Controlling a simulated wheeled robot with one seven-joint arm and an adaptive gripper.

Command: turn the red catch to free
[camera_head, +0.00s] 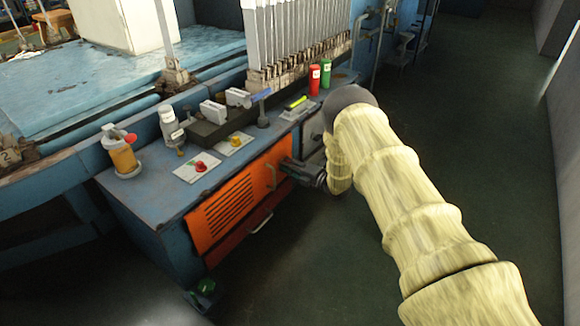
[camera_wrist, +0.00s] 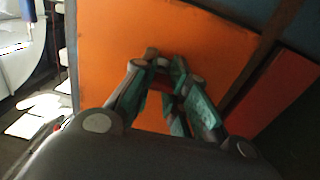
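A dark red piece, perhaps the red catch (camera_wrist: 161,82), shows between my fingers in front of the orange panel in the wrist view. The fingers hide most of it, so I cannot tell which way it is turned. My gripper (camera_head: 284,167) is at the right side of the orange panel (camera_head: 232,203) in the head view, close to a small upright handle (camera_head: 271,177). In the wrist view my gripper (camera_wrist: 164,64) has its fingertips close together against the orange panel. Whether they touch or grip the red piece is unclear.
On the blue bench top are a red knob (camera_head: 199,166) on a white plate and a yellow knob (camera_head: 236,141). Red (camera_head: 314,79) and green (camera_head: 325,73) cylinders, an orange-filled jar (camera_head: 123,155) and a white bottle (camera_head: 170,125) also stand there. Open floor lies right.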

